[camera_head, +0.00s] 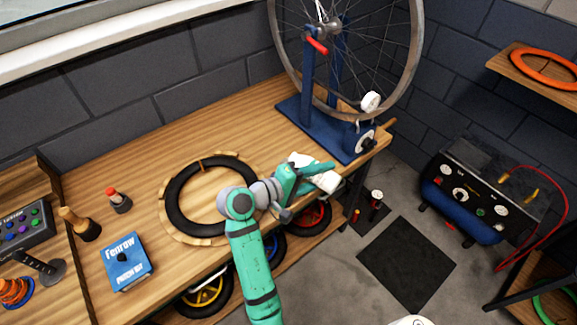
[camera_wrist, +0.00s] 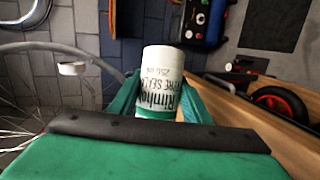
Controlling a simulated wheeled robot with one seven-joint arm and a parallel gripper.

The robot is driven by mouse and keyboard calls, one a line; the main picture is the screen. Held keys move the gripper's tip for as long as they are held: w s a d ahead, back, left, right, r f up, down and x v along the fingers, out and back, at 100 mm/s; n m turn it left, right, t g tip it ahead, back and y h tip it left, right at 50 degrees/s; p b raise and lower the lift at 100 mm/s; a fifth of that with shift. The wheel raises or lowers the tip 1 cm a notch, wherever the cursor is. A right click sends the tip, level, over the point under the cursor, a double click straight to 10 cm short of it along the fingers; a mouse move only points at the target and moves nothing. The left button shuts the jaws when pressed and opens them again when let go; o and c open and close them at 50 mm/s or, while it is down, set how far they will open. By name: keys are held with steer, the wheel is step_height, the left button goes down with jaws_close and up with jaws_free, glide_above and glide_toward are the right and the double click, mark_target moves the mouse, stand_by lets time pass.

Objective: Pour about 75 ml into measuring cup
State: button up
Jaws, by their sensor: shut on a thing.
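My gripper (camera_head: 308,179) is at the front edge of the wooden bench. It is shut on a white bottle (camera_head: 326,181) of tyre sealant, which appears tilted. In the wrist view the bottle (camera_wrist: 163,72) stands between my teal fingers (camera_wrist: 160,100), with "Rimlo", "sealant" and "250 ml" partly readable on its label. One end of it is hidden by my gripper, and I cannot tell whether it is capped. I cannot make out a measuring cup for certain in either view.
A black tyre (camera_head: 181,205) lies on the bench left of my gripper. A compressor (camera_head: 470,200) stands right.

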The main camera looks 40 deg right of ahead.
steer(key=shift+w+a+r+n+g+h, duration=0.1)
steer(key=shift+w+r+n+g+h, duration=0.05)
steer(key=shift+r+n, duration=0.2)
steer(key=shift+w+a+r+n+g+h, duration=0.15)
steer(key=shift+r+n, duration=0.1)
steer(key=shift+r, duration=0.2)
stand_by(1.2)
steer(key=shift+d+r+p, duration=0.15)
steer(key=shift+d+p, duration=0.05)
steer(key=shift+p, duration=0.1)
steer(key=shift+s, duration=0.15)
steer(key=shift+a, duration=0.1)
steer(key=shift+w+r+n, duration=0.25)
steer(key=shift+r+n, duration=0.05)
steer(key=shift+n, duration=0.1)
stand_by(0.5)
